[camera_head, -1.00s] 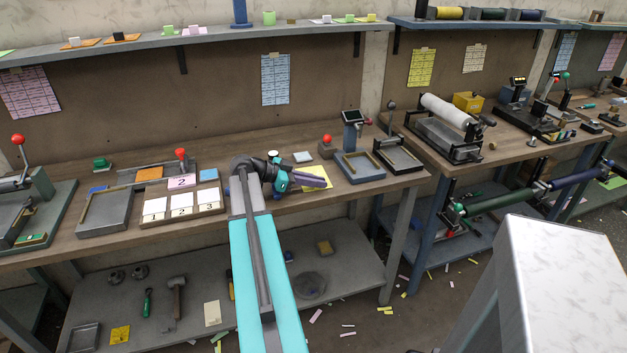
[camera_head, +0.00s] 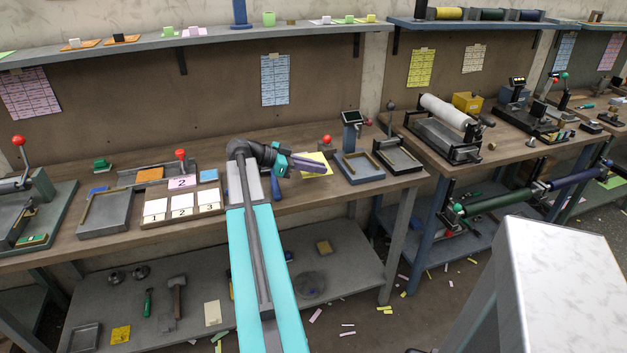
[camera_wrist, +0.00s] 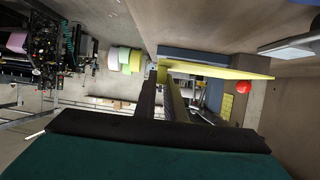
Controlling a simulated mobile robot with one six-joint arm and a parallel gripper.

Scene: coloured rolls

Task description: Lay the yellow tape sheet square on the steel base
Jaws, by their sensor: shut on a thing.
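My gripper (camera_head: 318,166) is shut on the yellow tape sheet (camera_head: 316,157), which shows above and below the fingers, over the bench's right part. In the wrist view the sheet (camera_wrist: 222,72) is a thin yellow slab seen nearly edge-on, at the tips of the dark fingers (camera_wrist: 162,82). A grey, blue-edged base with a brass strip (camera_head: 362,170) lies just right of the gripper. A grey plate with brass strips (camera_head: 103,214) lies far left. I cannot tell which one is the steel base.
A small screen on a blue post (camera_head: 352,124) and a red-knobbed block (camera_head: 327,143) stand close by the gripper. A dark-framed tray (camera_head: 398,156) is further right. A rack with numbered cards (camera_head: 181,208) lies left of my arm.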

